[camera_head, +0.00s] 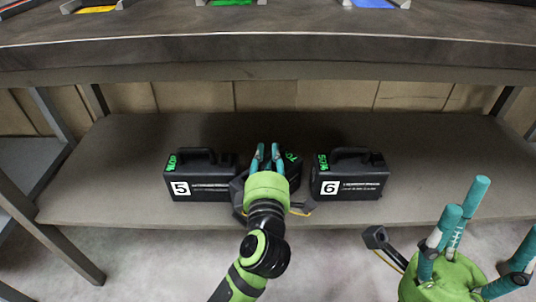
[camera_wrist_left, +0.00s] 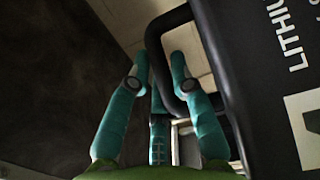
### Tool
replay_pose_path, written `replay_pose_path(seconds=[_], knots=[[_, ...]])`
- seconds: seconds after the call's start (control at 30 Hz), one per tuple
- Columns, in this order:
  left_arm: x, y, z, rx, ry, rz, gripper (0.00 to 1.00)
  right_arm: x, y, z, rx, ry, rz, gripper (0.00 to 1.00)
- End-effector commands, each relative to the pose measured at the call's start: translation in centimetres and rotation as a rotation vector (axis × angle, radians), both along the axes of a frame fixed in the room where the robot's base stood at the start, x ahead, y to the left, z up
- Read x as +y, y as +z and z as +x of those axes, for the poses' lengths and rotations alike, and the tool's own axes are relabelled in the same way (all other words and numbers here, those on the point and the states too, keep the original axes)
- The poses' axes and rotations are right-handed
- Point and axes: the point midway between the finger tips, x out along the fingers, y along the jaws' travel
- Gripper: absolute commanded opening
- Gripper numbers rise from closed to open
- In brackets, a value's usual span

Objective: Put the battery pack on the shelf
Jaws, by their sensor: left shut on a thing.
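A black battery pack (camera_head: 294,165) with green lettering stands on the lower shelf (camera_head: 120,180), between two similar packs. My left gripper (camera_head: 268,153) is in front of it and hides most of it. In the left wrist view, the pack's dark side (camera_wrist_left: 245,70) with white "LITHIU" lettering fills the right, and my left fingers (camera_wrist_left: 158,70) are at its black handle (camera_wrist_left: 153,42). The left gripper is shut on the handle. Whether the pack's base touches the shelf is hidden. My right gripper (camera_head: 478,225) is open and empty at the lower right, in front of the shelf.
Battery pack 5 (camera_head: 200,178) stands close on the left, and battery pack 6 (camera_head: 348,178) close on the right. The tabletop (camera_head: 300,35) overhangs the shelf. Metal legs (camera_head: 45,230) bound the left side. Both outer ends of the shelf are clear.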

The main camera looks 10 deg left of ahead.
Motion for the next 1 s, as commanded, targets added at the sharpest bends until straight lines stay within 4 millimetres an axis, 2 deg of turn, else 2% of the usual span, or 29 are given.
replay_pose_path(seconds=[0.07,0.1,0.13,0.17,0.57,0.67,1.0], knots=[[0.0,0.4,0.0,-0.013,-0.002,0.001,0.00,0.0,0.0,0.0,0.001,0.000,0.000,0.62],[0.0,-0.3,0.0,0.001,0.000,0.001,0.30,0.0,0.0,0.0,0.001,0.000,0.000,0.62],[0.0,-0.2,0.0,0.001,0.000,0.001,0.42,0.0,0.0,0.0,0.001,0.000,0.000,0.62],[0.0,-0.3,0.0,0.001,0.000,0.001,0.46,0.0,0.0,0.0,0.001,0.000,0.000,0.62],[-0.1,0.0,-0.4,0.004,0.000,0.001,0.46,0.1,0.2,0.0,0.002,0.001,-0.001,0.62],[-0.4,0.0,-1.9,0.006,-0.002,0.002,0.46,0.3,0.6,0.3,0.016,0.000,-0.011,0.62],[-1.9,-0.1,-8.9,0.006,-0.002,0.001,0.46,1.8,1.3,1.4,0.128,0.012,-0.077,0.62]])
